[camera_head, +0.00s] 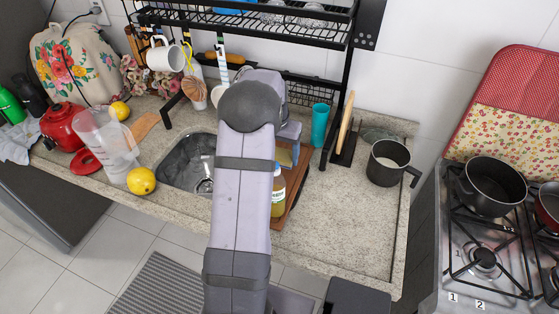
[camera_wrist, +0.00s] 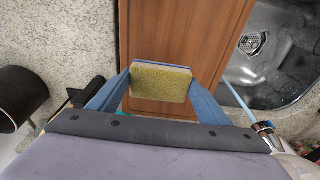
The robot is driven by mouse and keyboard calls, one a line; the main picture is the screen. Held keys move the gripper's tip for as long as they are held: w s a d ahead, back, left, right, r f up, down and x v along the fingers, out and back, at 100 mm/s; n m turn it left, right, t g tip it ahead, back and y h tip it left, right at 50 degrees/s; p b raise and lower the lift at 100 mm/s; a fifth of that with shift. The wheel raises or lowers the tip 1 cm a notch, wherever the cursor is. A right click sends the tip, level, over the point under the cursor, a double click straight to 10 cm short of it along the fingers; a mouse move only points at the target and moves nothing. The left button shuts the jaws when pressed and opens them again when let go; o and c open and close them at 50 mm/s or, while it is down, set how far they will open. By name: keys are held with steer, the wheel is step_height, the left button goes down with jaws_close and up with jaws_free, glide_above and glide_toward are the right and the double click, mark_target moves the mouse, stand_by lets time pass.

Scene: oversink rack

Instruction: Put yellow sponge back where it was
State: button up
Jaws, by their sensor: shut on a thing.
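The yellow sponge (camera_wrist: 161,82), with a thin blue layer along its far edge, is between the two blue fingers of my gripper (camera_wrist: 158,88) in the wrist view. My gripper is shut on it. Behind it in that view lies a brown wooden board (camera_wrist: 200,30); I cannot tell whether the sponge touches it. In the head view my arm covers much of the middle of the counter, and only a small part of the sponge (camera_head: 284,157) shows beside my gripper (camera_head: 288,150).
The sink (camera_head: 185,165) lies left of the board (camera_head: 295,185). A teal cup (camera_head: 320,124) and a dark pot (camera_head: 388,162) are to the right. The black rack (camera_head: 345,45) overhangs the back. The right front counter is clear.

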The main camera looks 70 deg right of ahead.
steer(key=shift+f+p, duration=0.55)
steer(key=shift+f, duration=1.25)
steer(key=shift+f, duration=0.15)
steer(key=o, duration=0.9)
steer(key=shift+o, duration=0.2)
steer(key=r+b, duration=0.1)
steer(key=r, duration=0.3)
steer(key=a+r+b, duration=0.1)
steer(key=r, duration=0.3)
steer(key=a+r+b, duration=0.1)
steer(key=r, duration=0.3)
steer(key=shift+r, duration=0.1)
